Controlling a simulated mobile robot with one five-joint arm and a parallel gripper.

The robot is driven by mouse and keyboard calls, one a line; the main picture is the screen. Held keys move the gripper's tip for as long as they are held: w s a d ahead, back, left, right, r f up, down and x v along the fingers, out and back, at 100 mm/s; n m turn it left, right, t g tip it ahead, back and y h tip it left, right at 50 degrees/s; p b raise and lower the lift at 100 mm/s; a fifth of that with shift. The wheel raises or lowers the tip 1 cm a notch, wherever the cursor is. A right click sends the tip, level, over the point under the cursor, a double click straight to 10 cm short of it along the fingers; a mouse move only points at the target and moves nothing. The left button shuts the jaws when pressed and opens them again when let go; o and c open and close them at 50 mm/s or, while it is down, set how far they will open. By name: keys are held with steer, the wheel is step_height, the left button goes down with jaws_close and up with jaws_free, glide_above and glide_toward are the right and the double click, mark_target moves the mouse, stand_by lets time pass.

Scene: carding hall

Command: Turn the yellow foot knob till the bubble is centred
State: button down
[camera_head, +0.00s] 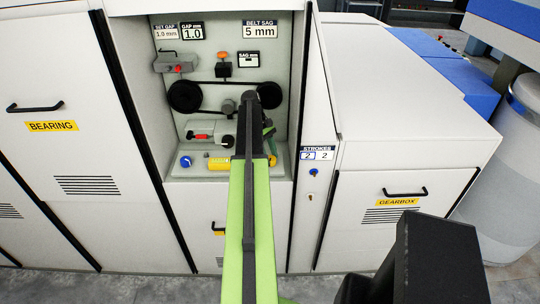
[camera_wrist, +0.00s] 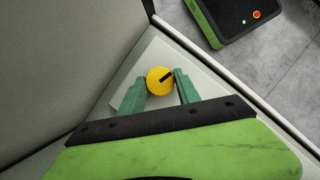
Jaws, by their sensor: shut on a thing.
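The yellow foot knob (camera_wrist: 158,80) shows in the wrist view as a round yellow disc with a black mark pointing up and right. It sits on a pale ledge in the corner of the recess. My gripper (camera_wrist: 161,85) has its two green fingers on either side of the knob and is shut on it. I cannot make out a bubble in either view.
A blue knob (camera_head: 186,162) sits on the ledge's left. Above are a black belt on pulleys (camera_head: 185,96), a small red-fronted block (camera_head: 201,137) and gap and sag signs. The recess walls stand close around my gripper. Grey floor lies in front.

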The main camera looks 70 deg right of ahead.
steer(key=shift+w, duration=0.1)
stand_by(0.3)
steer(key=c, duration=0.9)
jaws_free()
steer(key=shift+f, duration=0.1)
steer(key=shift+o, duration=0.2)
steer(key=p+v, duration=1.6)
steer(key=v, duration=0.1)
steer(key=shift+r, duration=0.25)
steer(key=shift+d, duration=0.15)
